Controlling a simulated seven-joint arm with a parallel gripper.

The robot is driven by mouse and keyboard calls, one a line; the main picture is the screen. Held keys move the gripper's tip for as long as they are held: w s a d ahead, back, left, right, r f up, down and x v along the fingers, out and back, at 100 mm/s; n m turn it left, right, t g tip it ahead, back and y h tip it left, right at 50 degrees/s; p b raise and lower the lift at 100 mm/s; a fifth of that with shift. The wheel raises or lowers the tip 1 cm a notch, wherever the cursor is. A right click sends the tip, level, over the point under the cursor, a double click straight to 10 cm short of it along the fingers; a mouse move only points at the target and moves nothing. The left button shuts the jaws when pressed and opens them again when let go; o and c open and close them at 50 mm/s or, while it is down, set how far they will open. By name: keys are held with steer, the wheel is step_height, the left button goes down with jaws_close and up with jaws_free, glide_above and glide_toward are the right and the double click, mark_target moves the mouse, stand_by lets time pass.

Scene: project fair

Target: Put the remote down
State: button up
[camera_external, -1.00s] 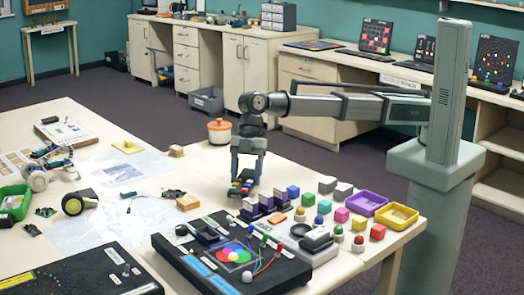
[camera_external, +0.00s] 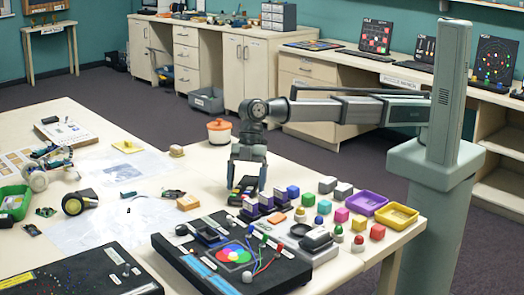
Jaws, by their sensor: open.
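The remote (camera_external: 242,191) is a dark, elongated object at the near side of the table, behind the purple stepped block. It appears to rest on the tabletop (camera_external: 207,168). My gripper (camera_external: 247,186) points down over it with open jaws, one finger on each side. Whether a finger still touches the remote cannot be told at this size. The fingers and the wrist hide part of its far end.
A purple block set (camera_external: 268,207) stands close in front of my gripper. Coloured cubes, a purple tray (camera_external: 367,204) and a yellow tray (camera_external: 397,215) lie to the right. A black panel (camera_external: 232,255) is nearer the camera.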

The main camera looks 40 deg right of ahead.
steer(key=shift+r, duration=0.1)
steer(key=v, duration=1.2)
stand_by(0.4)
